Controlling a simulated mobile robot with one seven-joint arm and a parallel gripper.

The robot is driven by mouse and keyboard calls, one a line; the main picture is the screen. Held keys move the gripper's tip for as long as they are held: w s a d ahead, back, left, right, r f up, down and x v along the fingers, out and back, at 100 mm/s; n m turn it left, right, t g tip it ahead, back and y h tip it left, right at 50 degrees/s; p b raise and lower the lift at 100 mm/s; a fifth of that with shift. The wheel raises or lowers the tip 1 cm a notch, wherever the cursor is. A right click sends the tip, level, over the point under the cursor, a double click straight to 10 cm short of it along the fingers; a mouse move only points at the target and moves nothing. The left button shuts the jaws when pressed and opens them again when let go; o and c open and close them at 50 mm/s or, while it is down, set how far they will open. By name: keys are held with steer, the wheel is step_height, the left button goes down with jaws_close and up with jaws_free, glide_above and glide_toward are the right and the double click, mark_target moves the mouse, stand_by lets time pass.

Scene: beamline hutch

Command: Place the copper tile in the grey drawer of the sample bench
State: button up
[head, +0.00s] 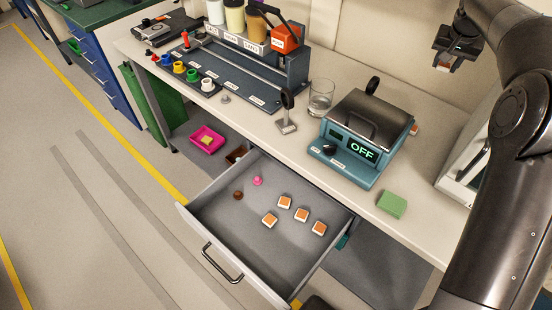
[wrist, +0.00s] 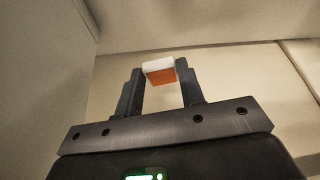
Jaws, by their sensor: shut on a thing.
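My gripper (head: 460,36) is raised at the upper right in the head view, above the bench and well away from the drawer. In the wrist view it is shut on a copper tile (wrist: 160,74), white along one edge with an orange-copper face, held between the fingertips. The grey drawer (head: 214,226) of the sample bench (head: 418,225) is pulled open. Several white tiles with copper-orange tops (head: 302,214) lie in it, with a small pink piece (head: 257,181) and a small brown piece (head: 238,195).
On the bench stand a teal device reading OFF (head: 352,150), a glass beaker (head: 320,98), a green block (head: 391,204) and a rack (head: 262,60) with bottles. A pink tray (head: 207,140) sits below. The drawer's front and left part is clear.

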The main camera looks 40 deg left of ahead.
steer(key=s+a+f+n+g+y, duration=0.1)
steer(key=s+a+f+n+y, duration=0.15)
steer(key=s+a+n, duration=0.7)
step_height(320, 180, up, 4)
steer(key=n+g+h, duration=0.4)
steer(key=n+g, duration=0.4)
steer(key=n, duration=1.6)
glide_above(241, 226)
steer(key=w, duration=0.2)
steer(key=shift+y, duration=0.25)
steer(key=f, duration=4.3)
steer(key=shift+s+f, duration=0.3)
steer(key=shift+f, duration=0.1)
steer(key=shift+f, duration=0.1)
steer(key=o, duration=0.6)
steer(key=shift+c, duration=0.2)
steer(key=o, duration=0.4)
